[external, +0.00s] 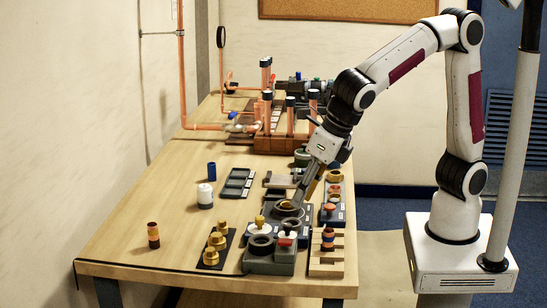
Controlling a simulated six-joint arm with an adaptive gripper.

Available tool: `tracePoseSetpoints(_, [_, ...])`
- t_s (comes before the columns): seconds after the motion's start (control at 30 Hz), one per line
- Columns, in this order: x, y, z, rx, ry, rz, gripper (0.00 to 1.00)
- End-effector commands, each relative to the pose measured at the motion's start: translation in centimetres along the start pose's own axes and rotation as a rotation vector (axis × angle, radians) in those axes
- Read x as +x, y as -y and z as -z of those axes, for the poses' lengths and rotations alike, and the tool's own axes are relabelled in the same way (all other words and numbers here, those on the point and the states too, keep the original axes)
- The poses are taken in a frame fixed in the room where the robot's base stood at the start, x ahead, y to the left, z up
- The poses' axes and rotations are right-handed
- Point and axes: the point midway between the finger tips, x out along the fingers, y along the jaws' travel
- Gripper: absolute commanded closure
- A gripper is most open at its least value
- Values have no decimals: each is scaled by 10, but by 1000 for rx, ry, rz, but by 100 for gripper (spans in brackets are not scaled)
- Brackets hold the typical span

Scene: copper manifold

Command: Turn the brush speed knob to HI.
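My gripper (299,200) reaches down from the upper right to a dark grey unit with a round ring-like opening (286,212) on the wooden bench. Its fingertips are at or just above that opening; whether they touch anything is too small to tell. A yellowish piece shows beside the fingers. I cannot tell whether the gripper is open or shut. In front stands a grey block (270,263) with dark round rings and a small red part on top. The brush speed knob and its HI mark cannot be made out for certain at this size.
A yellow-topped white part (260,228) stands left of the ring unit. Brass fittings (212,245) lie on a dark mat. A wooden rack (327,262) stands at the front right. Copper pipes (267,110) rise at the back. The bench's left side is mostly clear.

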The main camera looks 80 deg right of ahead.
Motion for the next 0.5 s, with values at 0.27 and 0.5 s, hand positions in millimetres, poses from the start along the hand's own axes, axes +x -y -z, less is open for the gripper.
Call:
tracePoseSetpoints(0.27, [0,0,-1,-167,4,0,69])
tracePoseSetpoints(0.5, [0,0,-1,-182,3,0,69])
